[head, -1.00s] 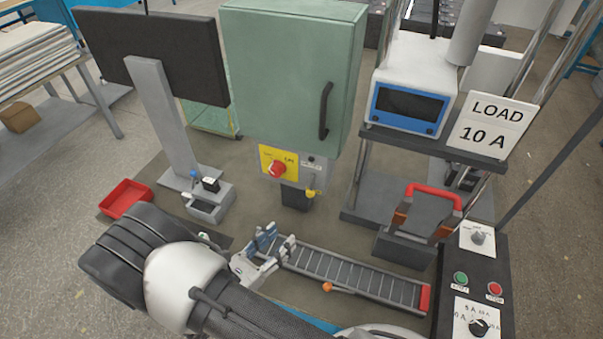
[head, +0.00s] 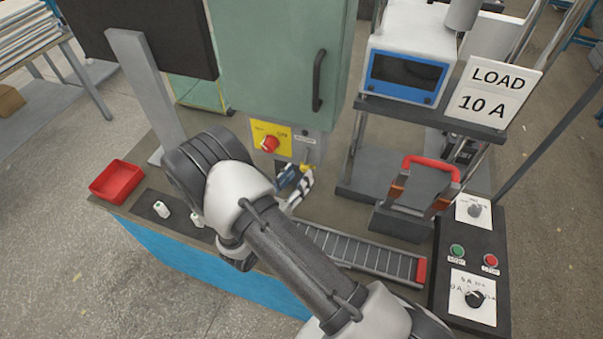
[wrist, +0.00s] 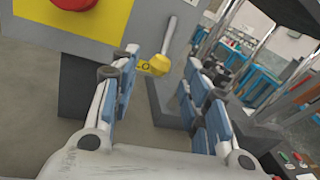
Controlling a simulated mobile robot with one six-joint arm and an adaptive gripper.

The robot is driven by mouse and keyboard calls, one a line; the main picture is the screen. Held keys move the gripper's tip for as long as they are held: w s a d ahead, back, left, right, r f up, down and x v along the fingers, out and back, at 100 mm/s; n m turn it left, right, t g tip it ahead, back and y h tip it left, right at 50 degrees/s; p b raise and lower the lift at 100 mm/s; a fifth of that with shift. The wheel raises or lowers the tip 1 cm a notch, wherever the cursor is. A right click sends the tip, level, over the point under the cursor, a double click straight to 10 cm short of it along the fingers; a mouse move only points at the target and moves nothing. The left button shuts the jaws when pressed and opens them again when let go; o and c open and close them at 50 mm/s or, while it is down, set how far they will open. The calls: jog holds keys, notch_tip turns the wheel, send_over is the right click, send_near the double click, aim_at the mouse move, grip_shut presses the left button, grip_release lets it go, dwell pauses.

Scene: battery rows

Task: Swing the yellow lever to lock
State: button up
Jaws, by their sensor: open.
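The yellow lever (head: 307,167) hangs under the small grey plate at the lower right of the green cabinet (head: 282,62). In the wrist view its yellow knob (wrist: 155,66) sits at the lower end of a pale stem that leans slightly right at the top. My gripper (head: 294,183) is open and empty, just below and in front of the lever. In the wrist view the knob appears between the two blue-padded fingers of my gripper (wrist: 160,82), near the tips. No contact shows, and I cannot tell the remaining depth.
A red rotary switch (head: 269,144) on a yellow plate is left of the lever; it also shows in the wrist view (wrist: 75,4). The slotted rack (head: 362,253) lies right of my arm. A red-handled block (head: 418,187) stands further right. A red tray (head: 116,181) is at left.

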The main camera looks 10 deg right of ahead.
aim_at(306, 160)
jog(key=shift+x, duration=1.5)
grip_shut()
